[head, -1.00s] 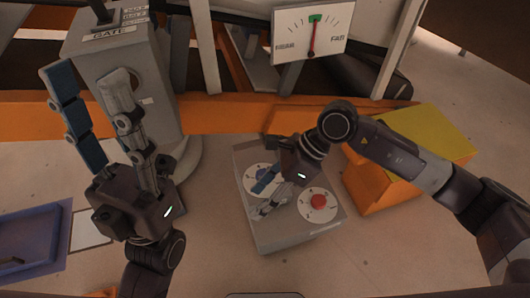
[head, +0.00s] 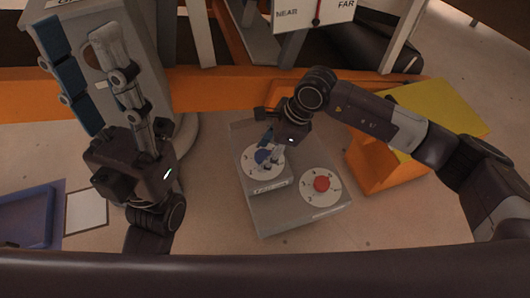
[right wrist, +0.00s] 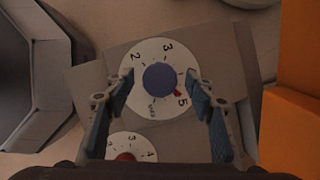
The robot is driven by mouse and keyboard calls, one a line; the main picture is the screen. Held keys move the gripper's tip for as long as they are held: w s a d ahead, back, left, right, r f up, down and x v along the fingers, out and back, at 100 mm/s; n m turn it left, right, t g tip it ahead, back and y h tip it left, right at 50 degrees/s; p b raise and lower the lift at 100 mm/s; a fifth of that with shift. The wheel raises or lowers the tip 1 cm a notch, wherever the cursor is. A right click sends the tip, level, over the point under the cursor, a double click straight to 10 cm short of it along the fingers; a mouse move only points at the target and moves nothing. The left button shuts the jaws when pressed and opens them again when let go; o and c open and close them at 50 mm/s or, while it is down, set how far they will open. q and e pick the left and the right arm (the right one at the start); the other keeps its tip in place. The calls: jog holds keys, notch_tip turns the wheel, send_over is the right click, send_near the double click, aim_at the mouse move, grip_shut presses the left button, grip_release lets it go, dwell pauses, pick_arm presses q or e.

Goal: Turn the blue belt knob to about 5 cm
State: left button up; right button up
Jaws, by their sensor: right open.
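The blue belt knob (right wrist: 160,79) sits on a white numbered dial (right wrist: 150,101) in the right wrist view. A small red mark at the knob's lower right edge points close to the 5. In the head view the knob (head: 263,156) is partly covered by my right gripper (head: 265,160). My right gripper (right wrist: 165,90) is open, with one blue-padded finger on each side of the knob and gaps between; it does not grip it. My left gripper (head: 76,38) is open and empty at the left, in front of a grey post.
The grey control box (head: 290,215) also carries a red knob (head: 321,184) on a second dial. An orange block with a yellow top (head: 440,110) stands to the right. The NEAR/FAR gauge (head: 290,14) is at the top. A blue tray (head: 25,215) lies at the left.

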jog(key=c, duration=1.2)
jog(key=shift+o, duration=0.2)
jog(key=shift+r+m+p, duration=0.15)
jog(key=shift+m+p, duration=0.2)
jog(key=shift+m, duration=0.05)
jog(key=shift+m+t, duration=0.3)
jog(key=shift+m, duration=0.1)
jog(key=o, duration=1.2)
jog(key=shift+c, duration=0.2)
